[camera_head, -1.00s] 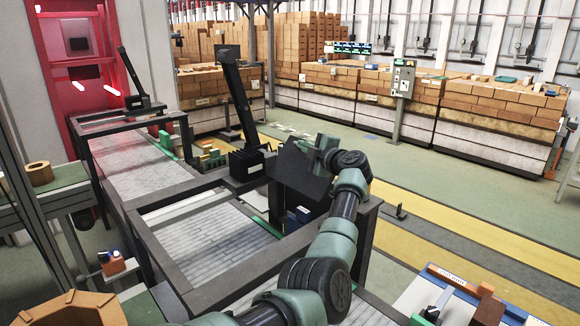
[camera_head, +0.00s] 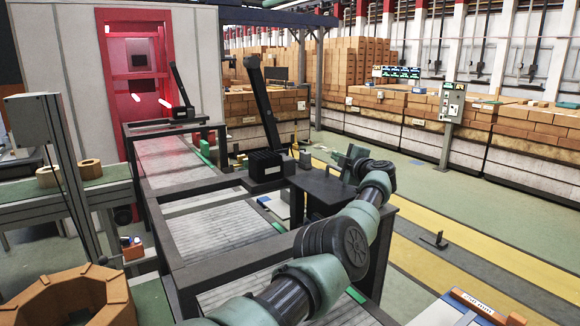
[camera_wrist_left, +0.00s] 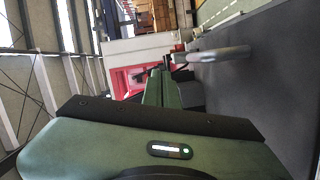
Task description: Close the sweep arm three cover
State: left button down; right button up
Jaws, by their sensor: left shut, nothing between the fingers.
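The dark cover (camera_head: 325,188) lies tilted at a low angle over a box on the near side of the conveyor frame, with its far side toward the aisle. A gap with a blue-marked part shows beside it at left. My left gripper (camera_head: 346,160) is shut and empty, at the cover's far right edge; I cannot tell if it touches. In the left wrist view a dark panel (camera_wrist_left: 275,75), probably this cover, fills the right side, with a metal bar handle (camera_wrist_left: 220,54) on it. The green gripper (camera_wrist_left: 157,88) points past the handle. My right gripper is not in view.
A black upright sweep arm (camera_head: 264,115) stands behind the cover, and another (camera_head: 181,88) farther back. Dark conveyor frames (camera_head: 215,262) run along the left. Brick stacks (camera_head: 535,125) line the right.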

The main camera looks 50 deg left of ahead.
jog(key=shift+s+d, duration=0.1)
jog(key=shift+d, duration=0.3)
pick_arm(q)
jog(key=s+d+r+p, duration=0.1)
jog(key=s+d+r, duration=0.1)
jog(key=d+r, duration=0.4)
jog(key=d, duration=0.3)
jog(key=shift+d+r, duration=0.15)
jog(key=shift+r, duration=0.05)
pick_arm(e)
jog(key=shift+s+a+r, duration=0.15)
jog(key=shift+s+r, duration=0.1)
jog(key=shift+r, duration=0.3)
pick_arm(q)
jog(key=shift+s, duration=0.1)
